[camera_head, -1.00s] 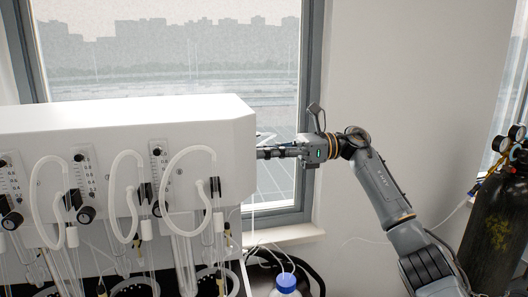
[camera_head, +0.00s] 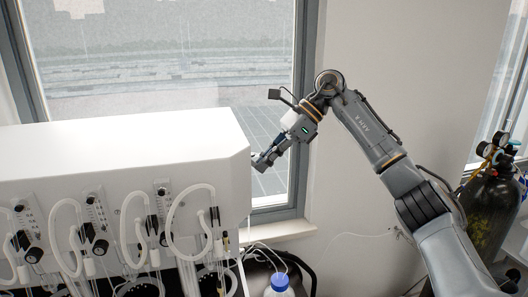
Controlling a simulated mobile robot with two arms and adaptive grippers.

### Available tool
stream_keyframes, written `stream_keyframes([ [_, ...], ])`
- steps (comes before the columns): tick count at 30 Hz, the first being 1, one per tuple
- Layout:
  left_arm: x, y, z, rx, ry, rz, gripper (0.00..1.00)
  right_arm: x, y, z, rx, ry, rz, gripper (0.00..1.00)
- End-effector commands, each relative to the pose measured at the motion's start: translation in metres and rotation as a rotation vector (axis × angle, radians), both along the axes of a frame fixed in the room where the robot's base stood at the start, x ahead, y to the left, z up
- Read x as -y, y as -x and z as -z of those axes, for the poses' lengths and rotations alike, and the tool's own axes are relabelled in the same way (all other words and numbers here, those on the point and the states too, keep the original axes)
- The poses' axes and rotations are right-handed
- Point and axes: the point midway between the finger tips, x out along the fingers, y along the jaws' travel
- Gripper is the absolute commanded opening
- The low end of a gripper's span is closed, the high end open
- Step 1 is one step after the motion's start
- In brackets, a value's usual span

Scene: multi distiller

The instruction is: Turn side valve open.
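The white distiller unit (camera_head: 120,145) fills the left side, with flow meters, black knobs and looped tubes on its front. Its right side panel faces away from my view, so the side valve is hidden. My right gripper (camera_head: 260,163) is just beyond the unit's upper right edge, pointing down and to the left in front of the window. Its fingers are small and partly overlap each other here, so I cannot tell whether they are open or shut, or whether they touch anything. My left gripper is not in view.
A bottle with a blue cap (camera_head: 280,281) stands below the unit's right side. A dark gas cylinder (camera_head: 490,215) with gauges stands at the far right. The window (camera_head: 180,60) and its sill are behind. Free wall space lies between window and cylinder.

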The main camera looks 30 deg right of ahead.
Motion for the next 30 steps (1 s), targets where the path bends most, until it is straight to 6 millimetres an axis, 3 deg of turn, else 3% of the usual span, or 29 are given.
stream_keyframes([
  [1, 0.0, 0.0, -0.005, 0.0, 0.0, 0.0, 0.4, -0.001, -0.001, -0.008, -0.005, 0.042, -0.002, 0.0],
  [18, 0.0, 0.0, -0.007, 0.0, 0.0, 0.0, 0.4, -0.004, -0.001, -0.024, -0.133, 0.537, 0.002, 0.0],
  [30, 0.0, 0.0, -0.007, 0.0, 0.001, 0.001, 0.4, -0.008, -0.002, -0.029, -0.186, 0.723, 0.0, 0.0],
])
